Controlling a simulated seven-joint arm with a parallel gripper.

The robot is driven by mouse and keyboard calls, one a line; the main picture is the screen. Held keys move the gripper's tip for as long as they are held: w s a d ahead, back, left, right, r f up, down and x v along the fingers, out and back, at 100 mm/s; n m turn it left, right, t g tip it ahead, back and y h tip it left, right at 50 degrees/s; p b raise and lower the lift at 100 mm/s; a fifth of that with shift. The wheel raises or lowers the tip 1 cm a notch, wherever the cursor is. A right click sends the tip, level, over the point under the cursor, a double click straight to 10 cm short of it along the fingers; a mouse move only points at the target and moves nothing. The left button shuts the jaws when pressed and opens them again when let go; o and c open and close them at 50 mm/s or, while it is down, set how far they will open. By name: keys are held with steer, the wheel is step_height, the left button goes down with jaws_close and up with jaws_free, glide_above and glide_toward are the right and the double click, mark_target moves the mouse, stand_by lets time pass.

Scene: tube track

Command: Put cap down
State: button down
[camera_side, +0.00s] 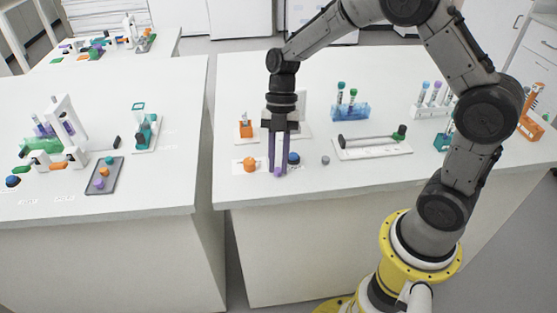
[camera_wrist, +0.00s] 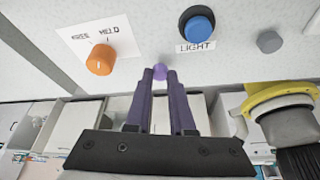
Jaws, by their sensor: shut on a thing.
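A small purple cap (camera_wrist: 160,71) sits between the tips of my gripper's two purple fingers in the wrist view; my gripper (camera_wrist: 161,78) is shut on it. In the side view, the cap (camera_side: 278,171) shows at the lower end of my gripper (camera_side: 279,167), which points straight down near the front of the right-hand white table (camera_side: 350,177). The fingers partly hide the cap. I cannot tell whether the cap touches the table top or hangs just above it.
An orange knob (camera_wrist: 100,60) on a labelled card is left of my gripper. A blue button (camera_wrist: 198,28) labelled LIGHT and a small grey piece (camera_wrist: 269,41) are to the right. Behind stand a blue rack (camera_side: 349,112) with green-topped tubes and a white track (camera_side: 372,148). The front strip is clear.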

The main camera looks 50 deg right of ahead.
steer(key=shift+f, duration=0.15)
steer(key=c, duration=0.8)
jaws_free()
steer(key=v, duration=1.2)
steer(key=shift+s+a+r+m+t+h, duration=0.1)
steer(key=shift+s+r+m+t+h, duration=0.9)
steer(key=shift+s+m, duration=2.75)
steer(key=shift+s+d+r+m+t+h, duration=0.1)
steer(key=shift+s+r+m+t+h, duration=0.3)
steer(key=shift+s+m+t, duration=2.25)
steer(key=shift+s+a+r+m+t+h, duration=0.2)
steer(key=shift+s+r+m+h, duration=0.45)
steer(key=shift+s+m, duration=4.1)
steer(key=shift+w+d+m, duration=0.1)
steer(key=shift+w+m, duration=0.75)
